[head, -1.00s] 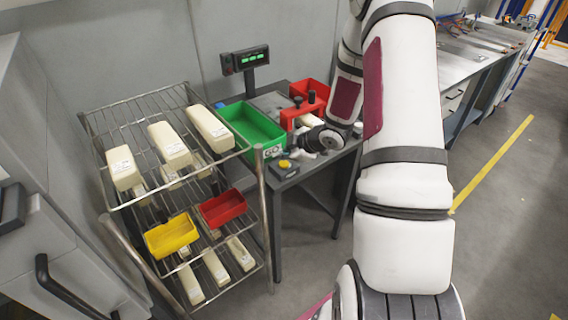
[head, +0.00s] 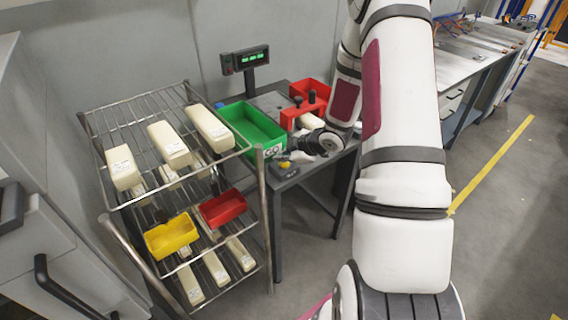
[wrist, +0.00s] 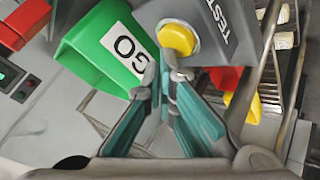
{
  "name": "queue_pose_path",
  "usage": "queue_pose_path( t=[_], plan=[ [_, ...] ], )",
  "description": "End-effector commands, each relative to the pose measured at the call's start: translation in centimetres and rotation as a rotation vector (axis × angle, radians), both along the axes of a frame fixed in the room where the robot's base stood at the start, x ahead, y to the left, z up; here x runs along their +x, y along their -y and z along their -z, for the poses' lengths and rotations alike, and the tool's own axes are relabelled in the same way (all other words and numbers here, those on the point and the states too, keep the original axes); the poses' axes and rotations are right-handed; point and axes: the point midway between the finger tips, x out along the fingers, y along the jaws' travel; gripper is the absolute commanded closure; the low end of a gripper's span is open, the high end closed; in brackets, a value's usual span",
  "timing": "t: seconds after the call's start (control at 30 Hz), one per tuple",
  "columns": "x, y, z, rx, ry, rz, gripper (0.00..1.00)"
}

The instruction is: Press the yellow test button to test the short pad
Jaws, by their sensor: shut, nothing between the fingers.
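The yellow test button (head: 285,165) sits on a dark box at the front corner of the grey table, and it shows large in the wrist view (wrist: 177,39), next to the word TEST. My gripper (head: 291,155) is by the button in the head view. In the wrist view my gripper (wrist: 165,68) has its fingertips together and empty, just at the button's lower edge; I cannot tell whether they touch it. A pale pad (head: 312,121) shows partly at the red fixture (head: 303,113), with the rest hidden by the fixture and my arm.
A green bin marked GO (head: 253,126) stands beside the button box. A red bin (head: 310,90) and a display with green digits (head: 246,59) are behind. A wire rack (head: 150,103) at left holds several pale pads, a yellow tray (head: 171,236) and a red tray (head: 222,208).

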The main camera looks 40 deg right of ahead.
Motion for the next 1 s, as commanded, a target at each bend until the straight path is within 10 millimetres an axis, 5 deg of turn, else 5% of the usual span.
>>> queue_pose_path(
  t=[1.0],
  plan=[
    [0.00,0.02,0.78,0.001,-0.001,0.002,1.00]
  ],
)
